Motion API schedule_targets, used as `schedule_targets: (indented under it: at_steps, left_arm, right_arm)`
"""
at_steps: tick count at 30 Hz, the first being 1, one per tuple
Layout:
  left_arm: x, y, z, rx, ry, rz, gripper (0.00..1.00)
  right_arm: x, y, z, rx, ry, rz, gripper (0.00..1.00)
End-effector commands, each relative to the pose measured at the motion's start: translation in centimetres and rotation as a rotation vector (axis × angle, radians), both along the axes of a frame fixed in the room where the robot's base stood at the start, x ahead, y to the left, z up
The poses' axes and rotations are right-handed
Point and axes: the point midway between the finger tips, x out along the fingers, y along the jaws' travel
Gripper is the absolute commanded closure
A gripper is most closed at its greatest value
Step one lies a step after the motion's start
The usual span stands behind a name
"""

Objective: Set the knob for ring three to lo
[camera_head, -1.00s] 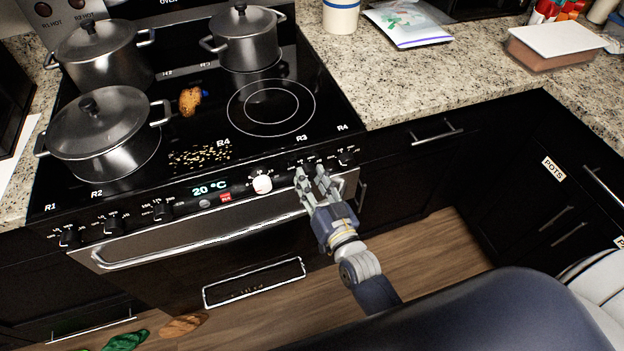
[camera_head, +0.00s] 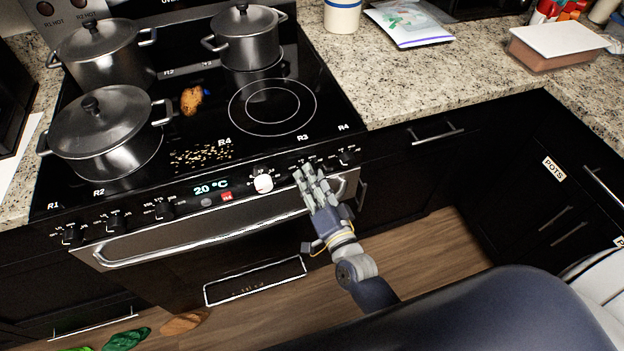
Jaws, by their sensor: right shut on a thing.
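The stove's front panel (camera_head: 140,212) carries a row of black knobs. The label R3 stands on the cooktop edge (camera_head: 302,138) above my right gripper (camera_head: 309,178). My right gripper is shut on the ring three knob, which its fingers hide almost wholly, so I cannot read its setting. The ring four knob (camera_head: 347,158) shows just right of the fingers. A white round knob (camera_head: 263,183) sits left of them, beside the 20 °C display (camera_head: 211,187). My left gripper is not in view.
Three lidded pots stand on the cooktop: front left (camera_head: 104,135), back left (camera_head: 103,55) and back middle (camera_head: 246,38). A potato-like lump (camera_head: 191,101) and crumbs (camera_head: 200,157) lie between. The oven handle (camera_head: 170,235) runs below the knobs.

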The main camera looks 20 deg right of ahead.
Motion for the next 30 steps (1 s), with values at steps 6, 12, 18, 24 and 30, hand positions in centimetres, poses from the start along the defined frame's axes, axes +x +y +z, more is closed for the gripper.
schedule_targets:
  at_steps: [6, 12, 18, 24, 30]
  left_arm:
    - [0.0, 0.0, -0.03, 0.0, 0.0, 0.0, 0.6]
    - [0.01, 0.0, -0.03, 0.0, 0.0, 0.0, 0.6]
    - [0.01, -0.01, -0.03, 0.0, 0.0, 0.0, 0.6]
    - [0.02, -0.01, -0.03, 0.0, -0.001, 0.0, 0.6]
    - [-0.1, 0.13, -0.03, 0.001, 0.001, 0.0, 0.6]
  right_arm:
    - [-0.02, 0.03, -0.11, 0.036, 0.004, 0.001, 0.91]
    - [-0.03, 0.02, -0.12, 0.039, 0.004, 0.001, 0.91]
    - [-0.03, 0.02, -0.12, 0.038, 0.004, 0.001, 0.63]
    - [-0.02, 0.02, -0.08, 0.038, 0.003, 0.0, 0.47]
    - [-0.06, 0.01, -0.05, 0.038, 0.002, 0.0, 0.47]
